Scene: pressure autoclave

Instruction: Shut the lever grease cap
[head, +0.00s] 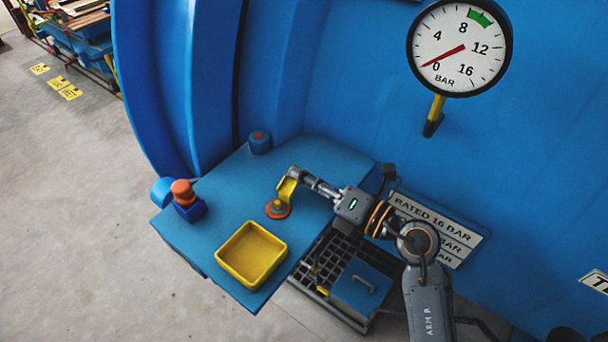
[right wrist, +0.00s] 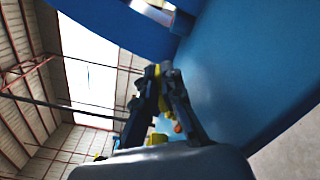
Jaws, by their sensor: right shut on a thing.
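The lever grease cap shows in the head view as a yellow lid (head: 287,189) standing up beside a round orange base (head: 277,210) with a yellow nub in its middle. The base sits on the blue shelf (head: 225,205). My right gripper (head: 292,177) reaches in from the right and is shut on the yellow lid. In the right wrist view, my right gripper's dark fingers (right wrist: 160,80) close on a narrow yellow piece (right wrist: 158,92). The fingers hide part of the lid. My left gripper is not in view.
A yellow tray (head: 228,267) stands on the shelf's front part. A red-topped knob on a blue block (head: 186,205) is at the left edge, and a blue cylinder (head: 259,143) is at the back. The blue vessel wall (head: 350,100) with a pressure gauge (head: 459,48) rises behind.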

